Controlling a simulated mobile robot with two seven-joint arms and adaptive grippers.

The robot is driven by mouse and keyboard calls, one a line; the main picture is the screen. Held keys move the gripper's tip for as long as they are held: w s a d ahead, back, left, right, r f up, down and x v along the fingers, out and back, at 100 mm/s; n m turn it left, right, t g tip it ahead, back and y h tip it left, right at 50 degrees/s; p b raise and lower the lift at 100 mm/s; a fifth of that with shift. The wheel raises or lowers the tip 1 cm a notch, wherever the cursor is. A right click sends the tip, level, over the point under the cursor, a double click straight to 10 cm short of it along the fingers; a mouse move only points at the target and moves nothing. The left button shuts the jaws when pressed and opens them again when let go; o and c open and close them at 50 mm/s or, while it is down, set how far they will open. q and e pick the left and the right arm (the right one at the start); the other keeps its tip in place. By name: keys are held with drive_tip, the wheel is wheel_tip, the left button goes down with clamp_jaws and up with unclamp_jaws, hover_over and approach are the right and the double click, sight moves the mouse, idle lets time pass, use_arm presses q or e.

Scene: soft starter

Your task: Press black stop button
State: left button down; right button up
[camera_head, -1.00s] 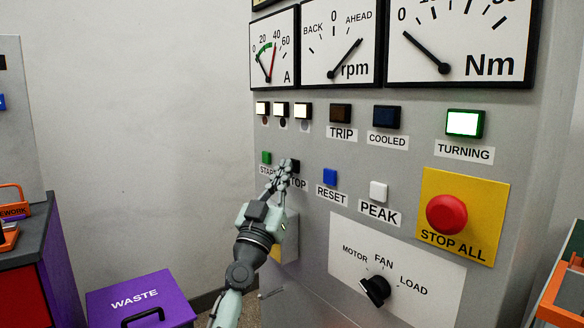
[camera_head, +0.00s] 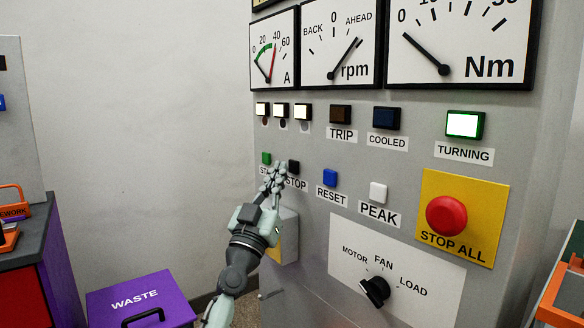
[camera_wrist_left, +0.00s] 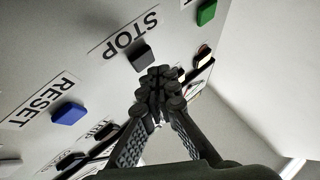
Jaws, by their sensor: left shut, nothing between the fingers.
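The black stop button (camera_head: 293,167) is on the grey panel above and left of its STOP label. In the left wrist view the black button (camera_wrist_left: 139,56) shows next to the STOP label, just beyond the fingertips. My left gripper (camera_head: 273,172) is shut and empty, in front of the panel, just left of and slightly below the stop button in the head view. In the left wrist view its fingertips (camera_wrist_left: 160,85) are together, and a gap to the button seems to show. My right gripper is not in view.
A green start button (camera_head: 266,158) sits left of the stop button, its label partly hidden by my gripper. A blue reset button (camera_head: 330,177), a white peak button (camera_head: 378,192) and a red stop-all button (camera_head: 446,215) are to the right. A purple waste bin (camera_head: 140,296) stands below left.

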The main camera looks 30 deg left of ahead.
use_arm(q)
drive_tip(key=shift+s, duration=0.1)
drive_tip(key=shift+s+a, duration=0.3)
drive_tip(key=shift+s, duration=0.45)
drive_tip(key=shift+s+a, duration=0.35)
drive_tip(key=shift+s, duration=0.4)
drive_tip(key=shift+s+a, duration=0.3)
drive_tip(key=shift+s, duration=0.45)
